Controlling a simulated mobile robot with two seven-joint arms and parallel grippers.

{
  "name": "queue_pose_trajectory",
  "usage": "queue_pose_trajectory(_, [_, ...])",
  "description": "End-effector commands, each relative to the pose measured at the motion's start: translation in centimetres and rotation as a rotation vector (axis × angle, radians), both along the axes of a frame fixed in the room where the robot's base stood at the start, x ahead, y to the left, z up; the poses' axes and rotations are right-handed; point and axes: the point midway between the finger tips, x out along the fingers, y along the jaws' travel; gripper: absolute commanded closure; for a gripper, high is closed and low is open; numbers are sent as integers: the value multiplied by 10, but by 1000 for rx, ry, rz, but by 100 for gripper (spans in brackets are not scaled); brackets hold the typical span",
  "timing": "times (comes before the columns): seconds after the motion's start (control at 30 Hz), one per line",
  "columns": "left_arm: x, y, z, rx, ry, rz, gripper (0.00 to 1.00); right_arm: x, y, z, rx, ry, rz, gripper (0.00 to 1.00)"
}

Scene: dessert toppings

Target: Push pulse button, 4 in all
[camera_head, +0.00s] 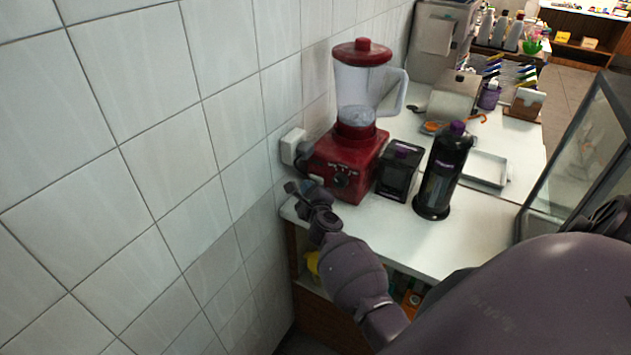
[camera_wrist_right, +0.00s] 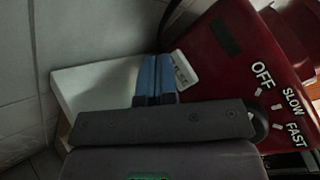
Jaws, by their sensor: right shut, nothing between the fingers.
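The red blender (camera_head: 345,160) stands at the counter's left end, by the tiled wall, with a clear jar and red lid. In the right wrist view, its red base (camera_wrist_right: 232,48) carries a white button (camera_wrist_right: 182,70) with lettering I cannot read clearly. A dial marked OFF, SLOW and FAST is to the right of it. My right gripper (camera_head: 291,187) is shut and empty, in front of the base's lower left. Its blue fingertips (camera_wrist_right: 155,75) appear just left of the white button; whether they touch it is unclear. My left gripper is not in view.
A black box (camera_head: 399,171) and a dark bottle with a purple cap (camera_head: 443,172) stand right of the blender. A white socket (camera_head: 294,147) is on the wall close left. A glass case (camera_head: 585,140) is at the right. The counter's front strip is clear.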

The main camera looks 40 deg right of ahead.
Motion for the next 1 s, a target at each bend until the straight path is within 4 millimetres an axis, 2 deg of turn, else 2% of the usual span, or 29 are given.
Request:
queue_pose_trajectory(0.17, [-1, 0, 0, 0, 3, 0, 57, -1, 3, 0, 1, 0, 1, 100])
queue_pose_trajectory(0.7, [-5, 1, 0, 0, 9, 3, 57, -17, 42, -1, 1, 1, 0, 100])
queue_pose_trajectory(1.0, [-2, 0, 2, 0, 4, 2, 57, -19, 46, 0, 0, 0, 0, 100])
